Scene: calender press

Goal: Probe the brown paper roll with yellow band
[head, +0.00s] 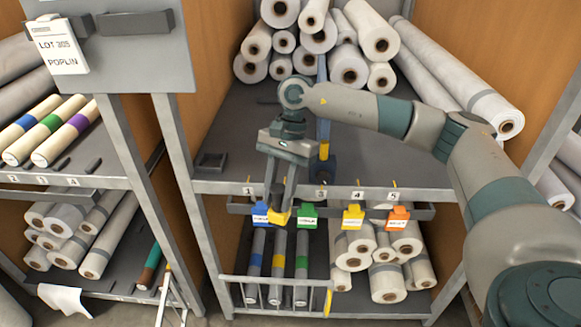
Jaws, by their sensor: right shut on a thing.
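Three slim rolls stand in the lower bay behind a front rail. The middle one, the yellow-banded roll (278,262), looks dark grey rather than brown in this light. My right gripper (279,207) points down in front of the middle shelf edge, above that roll. It is shut on a yellow tagged piece (279,217) between the blue tagged piece (260,212) and the green tagged piece (307,216). I cannot tell whether the held piece still touches the holder strip. My left gripper is not in view.
A yellow tagged piece (353,217) and an orange one (398,217) hang further right on the numbered strip. A front rail (270,280) crosses the lower bay. White rolls (349,70) are stacked above. A blue upright (323,135) stands behind my right arm.

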